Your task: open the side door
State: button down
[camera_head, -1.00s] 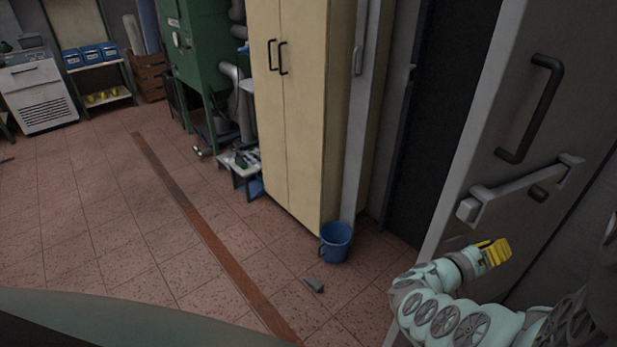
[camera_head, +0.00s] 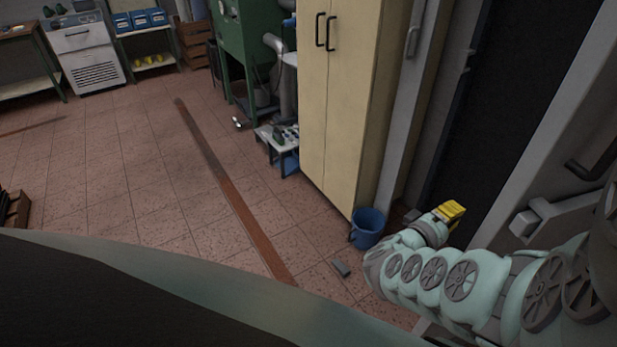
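The side door (camera_head: 575,110) is a grey leaf on the right, standing ajar beside a dark opening (camera_head: 500,100). A dark pull handle (camera_head: 597,158) and a grey lever bar (camera_head: 545,214) are on its face, partly cut off by the right edge. My gripper (camera_head: 452,211) has yellow fingers and is in front of the dark opening, left of the lever bar and apart from it. It looks empty. Its fingers are too small to tell whether they are open or shut. My arm hides the lower part of the door.
A blue bucket (camera_head: 367,229) stands on the floor just left of my gripper, by a tall cream cabinet (camera_head: 345,100). The tiled floor (camera_head: 150,190) to the left is mostly clear.

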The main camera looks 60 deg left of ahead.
jog(key=shift+w+d+p, duration=0.3)
jog(key=shift+w+d, duration=0.3)
jog(key=shift+d, duration=0.3)
jog(key=shift+w+d+p, duration=0.25)
jog(key=shift+w+d, duration=0.3)
jog(key=shift+d, duration=0.3)
jog(key=s+d+y, duration=0.1)
jog(key=s+d, duration=0.1)
jog(key=d, duration=1)
jog(key=s+d+n, duration=0.1)
jog(key=s+d, duration=0.2)
jog(key=d, duration=0.9)
jog(key=shift+s+y+p, duration=0.3)
jog(key=shift+y+p, duration=0.1)
jog(key=shift+p, duration=0.05)
jog(key=shift+a, duration=0.1)
